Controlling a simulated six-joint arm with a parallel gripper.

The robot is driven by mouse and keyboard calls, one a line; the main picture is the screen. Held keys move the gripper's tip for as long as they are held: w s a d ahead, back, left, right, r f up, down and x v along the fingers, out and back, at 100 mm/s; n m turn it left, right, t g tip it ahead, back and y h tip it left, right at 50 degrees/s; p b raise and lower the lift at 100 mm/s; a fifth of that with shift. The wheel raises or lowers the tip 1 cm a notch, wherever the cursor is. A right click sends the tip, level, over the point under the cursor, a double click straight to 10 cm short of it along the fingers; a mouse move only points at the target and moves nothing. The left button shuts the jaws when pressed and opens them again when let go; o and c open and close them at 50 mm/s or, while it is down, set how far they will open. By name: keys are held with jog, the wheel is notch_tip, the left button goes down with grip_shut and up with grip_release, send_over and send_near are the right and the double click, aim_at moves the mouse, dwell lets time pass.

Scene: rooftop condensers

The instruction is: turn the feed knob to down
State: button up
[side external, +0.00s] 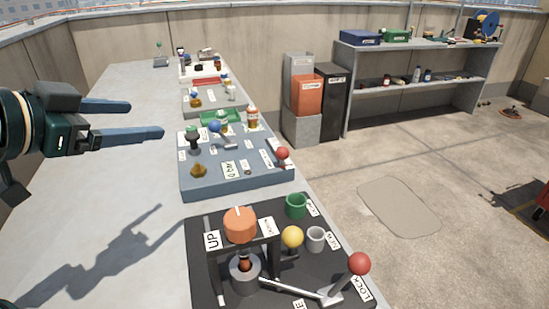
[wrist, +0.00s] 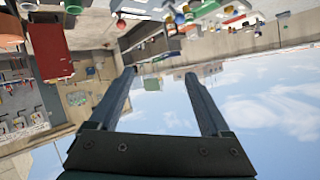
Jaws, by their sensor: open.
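An orange knob (side external: 240,222) with a white pointer line sits on top of a black frame on the black panel (side external: 205,285), near the front of the bench. A label reading UP (side external: 212,241) is at its left, and a label too small to read is at its right. No "feed" lettering is legible, so I cannot confirm this is the feed knob. My gripper (side external: 147,119) is open and empty, in the air above the bench at the left, apart from the knob. Its two fingers also show spread in the wrist view (wrist: 160,73), with sky behind them.
The black panel also has a red-ball lever (side external: 359,264), a yellow ball (side external: 292,237) and a green cup (side external: 296,205). A blue-grey panel (side external: 235,180) with small controls stands behind it. The bench's left side (side external: 110,185) is clear. Shelves (side external: 410,75) stand against the wall.

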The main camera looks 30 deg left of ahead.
jog(key=shift+s+a+f, duration=0.1)
jog(key=shift+s, duration=0.15)
